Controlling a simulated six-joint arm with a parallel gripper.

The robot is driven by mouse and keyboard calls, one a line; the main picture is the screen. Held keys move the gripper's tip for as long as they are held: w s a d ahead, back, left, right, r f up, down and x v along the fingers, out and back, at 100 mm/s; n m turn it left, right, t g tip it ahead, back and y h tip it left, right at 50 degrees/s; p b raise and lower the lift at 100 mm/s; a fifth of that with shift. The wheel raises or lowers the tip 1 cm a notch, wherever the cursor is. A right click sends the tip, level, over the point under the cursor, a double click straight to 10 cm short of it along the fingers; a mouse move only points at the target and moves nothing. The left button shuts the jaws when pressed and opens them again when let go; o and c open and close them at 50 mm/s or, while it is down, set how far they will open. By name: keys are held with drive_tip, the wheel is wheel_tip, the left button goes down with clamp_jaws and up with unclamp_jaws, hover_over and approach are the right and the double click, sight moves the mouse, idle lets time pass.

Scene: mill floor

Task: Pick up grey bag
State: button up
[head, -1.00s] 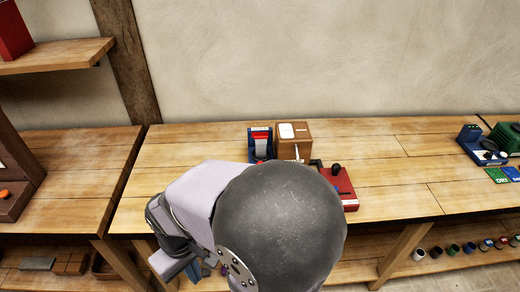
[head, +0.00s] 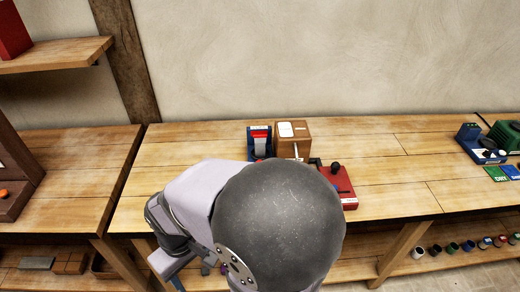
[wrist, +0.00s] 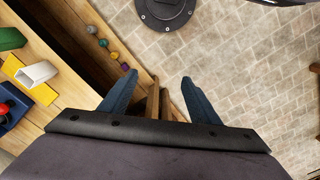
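I cannot make out a thing that is clearly a grey bag in either view. My gripper (wrist: 158,84) is open in the wrist view, its two blue fingers spread apart with nothing between them. It hangs over the bench edge and the brick floor (wrist: 235,65). In the head view my own arm hides most of the gripper and part of the bench.
The wooden bench (head: 395,180) holds a blue stand with a grey and red part (head: 260,144), a brown wooden box (head: 293,136) and a red device (head: 340,186). Several small pots (head: 452,249) stand on the lower shelf. The right middle of the bench is clear.

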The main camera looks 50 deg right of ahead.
drive_tip(key=w+d+r+m+t, duration=0.1)
drive_tip(key=w+d, duration=0.3)
drive_tip(key=w, duration=0.2)
drive_tip(key=w+d+r+m, duration=0.1)
drive_tip(key=w+d, duration=0.3)
drive_tip(key=w, duration=0.3)
drive_tip(key=m+t+h+b, duration=0.2)
drive_tip(key=m+h+b, duration=0.1)
drive_tip(key=m, duration=0.4)
hover_over(260, 140)
drive_tip(key=s+a, duration=0.2)
drive_tip(key=shift+p+x, duration=2.2)
drive_tip(key=shift+x, duration=1.9)
drive_tip(key=shift+s, duration=0.1)
drive_tip(key=c, duration=1.2)
